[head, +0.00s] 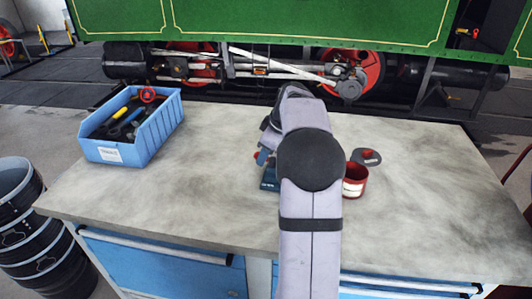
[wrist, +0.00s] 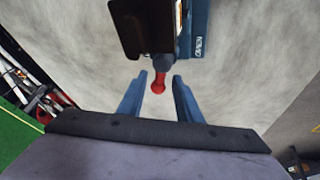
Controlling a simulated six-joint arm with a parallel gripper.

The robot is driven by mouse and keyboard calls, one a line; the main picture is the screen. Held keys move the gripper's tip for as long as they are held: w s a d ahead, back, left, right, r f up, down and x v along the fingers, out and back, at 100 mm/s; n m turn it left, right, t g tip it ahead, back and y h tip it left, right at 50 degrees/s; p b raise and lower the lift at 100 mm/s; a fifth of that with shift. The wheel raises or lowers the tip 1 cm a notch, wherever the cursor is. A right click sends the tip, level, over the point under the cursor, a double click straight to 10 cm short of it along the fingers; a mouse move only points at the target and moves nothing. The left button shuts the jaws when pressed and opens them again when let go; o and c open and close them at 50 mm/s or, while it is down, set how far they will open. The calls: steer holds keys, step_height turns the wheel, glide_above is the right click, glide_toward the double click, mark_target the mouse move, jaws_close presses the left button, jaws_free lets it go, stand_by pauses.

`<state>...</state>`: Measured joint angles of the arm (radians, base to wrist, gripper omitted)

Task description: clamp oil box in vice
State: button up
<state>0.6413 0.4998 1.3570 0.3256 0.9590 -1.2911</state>
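The vice is mostly hidden behind my arm in the head view, where part of its blue base (head: 268,184) shows. In the wrist view its dark jaw block (wrist: 143,28) and blue lettered side (wrist: 198,28) are at the top. A red-ended screw handle (wrist: 159,83) points down from it. My gripper (wrist: 161,78) is open, its two blue fingers on either side of the red end, with gaps visible. A small orange and white part shows beside the jaw block; I cannot tell if it is the oil box. No oil box is clearly identifiable.
A red can (head: 355,181) with a pale band stands right of my arm, and a dark flat piece with a red top (head: 366,157) lies behind it. A blue tool bin (head: 133,126) is at the left. The workbench (head: 430,190) is clear at the right.

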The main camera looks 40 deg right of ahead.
steer(key=shift+c, duration=0.6)
jaws_close()
steer(key=shift+r+m, duration=0.1)
steer(key=shift+m, duration=0.2)
steer(key=m, duration=0.1)
steer(key=m+h+p, duration=0.1)
steer(key=m, duration=0.1)
steer(key=shift+w+d+r, duration=0.1)
steer(key=shift+w+d, duration=0.1)
steer(key=shift+w+d+m+h+p, duration=0.1)
steer(key=shift+d+m+h+p, duration=0.05)
steer(key=shift+m+h+p, duration=0.4)
steer(key=shift+w+d+m+h+p, duration=0.15)
steer(key=shift+m+h+p, duration=0.2)
steer(key=shift+m, duration=0.4)
steer(key=shift+s, duration=0.1)
